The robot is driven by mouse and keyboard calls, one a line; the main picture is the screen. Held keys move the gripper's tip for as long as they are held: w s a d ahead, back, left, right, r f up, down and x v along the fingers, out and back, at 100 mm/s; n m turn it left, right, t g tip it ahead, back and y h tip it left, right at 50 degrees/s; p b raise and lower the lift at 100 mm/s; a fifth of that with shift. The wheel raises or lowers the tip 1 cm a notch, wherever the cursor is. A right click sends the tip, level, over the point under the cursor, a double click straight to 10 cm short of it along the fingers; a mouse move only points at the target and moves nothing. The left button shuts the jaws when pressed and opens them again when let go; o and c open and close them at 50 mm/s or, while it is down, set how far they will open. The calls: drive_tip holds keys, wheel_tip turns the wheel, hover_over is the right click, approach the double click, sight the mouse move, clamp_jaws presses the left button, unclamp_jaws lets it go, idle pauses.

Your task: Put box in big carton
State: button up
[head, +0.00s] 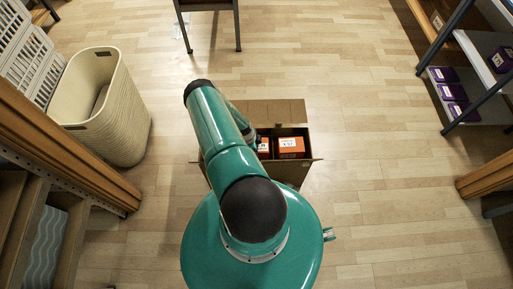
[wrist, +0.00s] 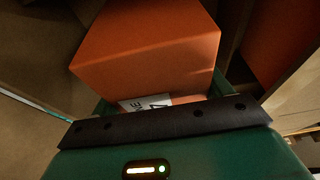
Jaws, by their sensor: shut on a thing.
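The big carton (head: 287,173) stands open on the floor just beyond my body in the head view, its flaps spread out. An orange box (head: 291,146) with a white label sits inside on the right. Another orange box (head: 263,146) shows partly beside my arm, at the left of the opening. In the wrist view my gripper (wrist: 165,103) is shut on an orange box (wrist: 150,52), with cardboard walls close around it. A second orange surface (wrist: 279,45) shows at the right. My arm hides the carton's left part and most of the gripper in the head view.
A tall cream basket (head: 112,125) stands at the left, near white crates (head: 28,55). A shelf with purple boxes (head: 453,92) stands at the right. Table or chair legs (head: 237,30) are at the top. The floor right of the carton is clear.

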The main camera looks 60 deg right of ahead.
drive_tip(key=shift+f, duration=0.15)
drive_tip(key=o, duration=1.3)
drive_tip(key=v, duration=1.2)
drive_tip(key=shift+r, duration=0.2)
